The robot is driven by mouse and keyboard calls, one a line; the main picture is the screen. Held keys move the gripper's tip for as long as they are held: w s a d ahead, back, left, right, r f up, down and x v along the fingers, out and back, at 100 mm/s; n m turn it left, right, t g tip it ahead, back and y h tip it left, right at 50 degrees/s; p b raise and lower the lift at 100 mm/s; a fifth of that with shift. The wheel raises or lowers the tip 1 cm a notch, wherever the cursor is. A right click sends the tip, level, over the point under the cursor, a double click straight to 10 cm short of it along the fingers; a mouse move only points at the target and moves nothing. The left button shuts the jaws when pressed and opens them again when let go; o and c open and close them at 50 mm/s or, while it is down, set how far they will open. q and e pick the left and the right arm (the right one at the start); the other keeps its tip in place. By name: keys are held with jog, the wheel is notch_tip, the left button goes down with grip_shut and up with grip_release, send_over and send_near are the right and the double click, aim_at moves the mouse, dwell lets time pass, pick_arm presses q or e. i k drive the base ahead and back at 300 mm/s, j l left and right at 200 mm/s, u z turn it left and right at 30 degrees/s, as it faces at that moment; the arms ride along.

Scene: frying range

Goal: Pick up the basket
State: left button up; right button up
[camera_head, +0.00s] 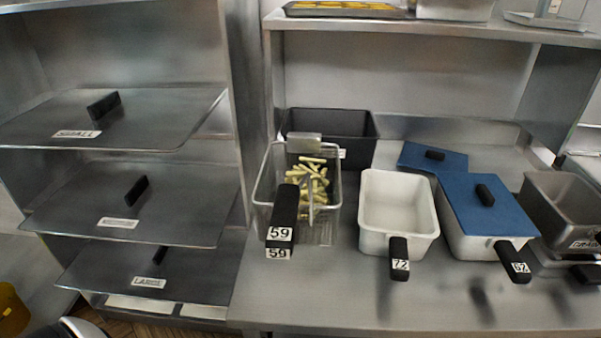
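A wire basket (264,190) holding several pale yellow-green sticks, likely fries, stands on the steel counter left of centre. Its black handle (286,205) points toward me and bears white labels reading 59. A metal hook plate is at its back rim. No gripper can be made out in the head view. A grey curved shape at the bottom left edge may be part of my own arm, but no fingers show there.
A white container (397,205) labelled 72 stands right of the basket. Blue-lidded containers (462,200) are further right, then a steel pan (562,205). A black bin (345,125) is behind the basket. Lidded shelves (180,225) stand left. The counter front (330,305) is clear.

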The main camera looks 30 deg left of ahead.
aim_at(295, 198)
jog(key=j+u, duration=0.1)
jog(key=u, duration=0.35)
jog(key=i+j+u, duration=0.1)
jog(key=u, duration=0.4)
